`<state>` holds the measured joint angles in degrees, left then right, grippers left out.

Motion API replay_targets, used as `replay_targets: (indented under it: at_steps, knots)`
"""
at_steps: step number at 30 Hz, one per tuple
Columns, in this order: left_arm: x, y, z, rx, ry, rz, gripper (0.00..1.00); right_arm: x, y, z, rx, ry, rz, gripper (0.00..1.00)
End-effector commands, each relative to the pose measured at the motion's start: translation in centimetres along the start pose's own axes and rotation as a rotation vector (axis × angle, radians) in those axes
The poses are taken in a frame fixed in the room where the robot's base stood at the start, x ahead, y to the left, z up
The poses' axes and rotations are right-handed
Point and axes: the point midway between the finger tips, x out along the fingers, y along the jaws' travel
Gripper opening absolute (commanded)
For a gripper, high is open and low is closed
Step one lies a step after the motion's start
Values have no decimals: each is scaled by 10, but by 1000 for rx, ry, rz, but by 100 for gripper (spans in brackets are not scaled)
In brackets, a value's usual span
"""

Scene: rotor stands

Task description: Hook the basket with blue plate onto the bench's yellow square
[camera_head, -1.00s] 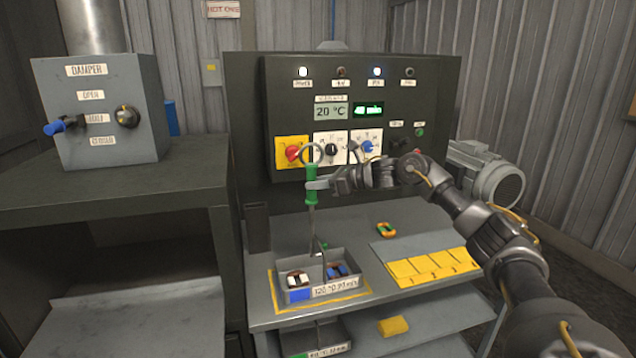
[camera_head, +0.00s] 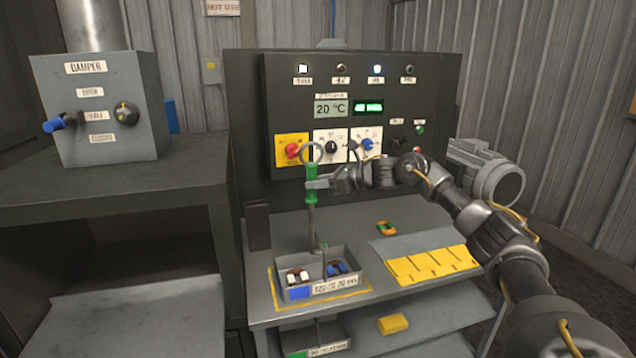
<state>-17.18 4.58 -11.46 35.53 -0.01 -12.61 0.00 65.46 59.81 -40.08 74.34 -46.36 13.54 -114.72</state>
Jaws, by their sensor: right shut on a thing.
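A grey basket (camera_head: 346,287) with a blue plate (camera_head: 300,293) on its front sits within the yellow square (camera_head: 283,306) outlined on the bench (camera_head: 262,318). It holds dark round parts with white and blue pieces. My right gripper (camera_head: 316,184) is shut on the green handle of a hook tool (camera_head: 311,198), which stands upright over the basket. The tool's lower end is at the basket's thin upright handle; I cannot tell whether the two are engaged. My left gripper is not in view.
A control panel (camera_head: 440,95) with knobs stands behind the bench. An orange-and-green ring (camera_head: 386,228) and a yellow-marked plate (camera_head: 430,265) lie to the right. A second basket (camera_head: 318,338) and a yellow block (camera_head: 393,325) are on the lower shelf. A damper box (camera_head: 100,140) stands at left.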

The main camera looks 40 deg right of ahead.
Motion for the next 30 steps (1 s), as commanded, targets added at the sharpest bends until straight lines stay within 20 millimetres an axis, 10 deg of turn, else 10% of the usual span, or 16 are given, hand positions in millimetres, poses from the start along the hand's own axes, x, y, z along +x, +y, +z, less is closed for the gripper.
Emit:
replay_targets:
  at_steps: [30]
  knots:
    - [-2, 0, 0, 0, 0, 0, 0, 32, 24, 10, -1, -2, 1, 0]
